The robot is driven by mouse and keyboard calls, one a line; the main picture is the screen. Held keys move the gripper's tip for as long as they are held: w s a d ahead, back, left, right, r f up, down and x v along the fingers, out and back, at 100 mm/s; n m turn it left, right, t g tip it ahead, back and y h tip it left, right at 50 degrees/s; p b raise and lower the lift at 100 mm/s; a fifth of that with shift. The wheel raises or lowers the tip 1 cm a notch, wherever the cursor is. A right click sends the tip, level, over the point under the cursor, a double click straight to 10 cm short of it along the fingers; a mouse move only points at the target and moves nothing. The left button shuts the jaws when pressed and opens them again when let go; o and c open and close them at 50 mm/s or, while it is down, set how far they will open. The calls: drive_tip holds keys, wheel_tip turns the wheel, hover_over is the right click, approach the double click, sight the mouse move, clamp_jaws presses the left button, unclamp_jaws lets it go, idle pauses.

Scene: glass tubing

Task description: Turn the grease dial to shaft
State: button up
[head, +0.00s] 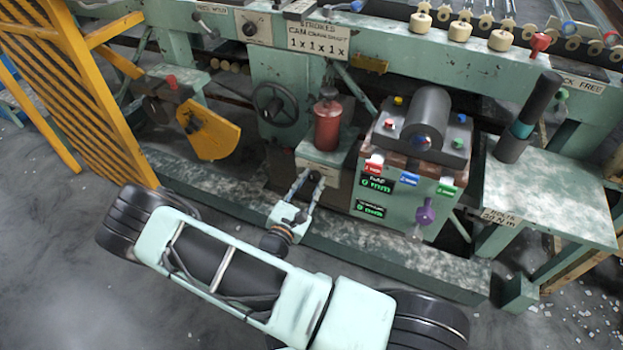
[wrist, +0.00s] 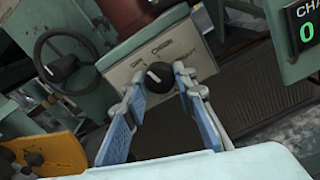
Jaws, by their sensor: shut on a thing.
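The grease dial (wrist: 158,76) is a round black knob on a pale panel (wrist: 130,66) below the red grease canister. In the wrist view it sits between my two fingertips. Lettering on the panel around the dial is small; a word to its right seems to end in "HAFT". My gripper (wrist: 160,86) is closed on the dial from both sides, with blue pads on its fingers. In the head view my gripper (head: 308,183) reaches up to the same panel, and the dial is small there. I cannot tell where the dial's pointer aims.
The red canister (head: 327,124) stands above the panel. A dark handwheel (head: 275,104) and a yellow guard (head: 208,134) are to the left. A green box with displays, colored buttons and a purple knob (head: 425,214) is to the right. A low green beam (head: 400,257) crosses in front.

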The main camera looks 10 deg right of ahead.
drive_tip(key=m+p, duration=0.2)
drive_tip(key=m, duration=0.3)
drive_tip(key=shift+m, duration=0.3)
drive_tip(key=m+p, duration=0.1)
drive_tip(key=m, duration=0.3)
drive_tip(key=shift+r+m+p, duration=0.1)
drive_tip(key=shift+m+p, duration=0.2)
drive_tip(key=shift+p, duration=0.05)
drive_tip(key=m+p, duration=0.1)
drive_tip(key=m, duration=0.4)
drive_tip(key=shift+p, duration=0.4)
drive_tip(key=shift+w+m+p, duration=0.1)
drive_tip(key=shift+m+p, duration=0.75)
drive_tip(key=shift+m, duration=1.85)
drive_tip(key=o, duration=1.2)
drive_tip(key=shift+c, duration=0.2)
drive_tip(key=shift+a, duration=0.1)
drive_tip(key=v, duration=1.2)
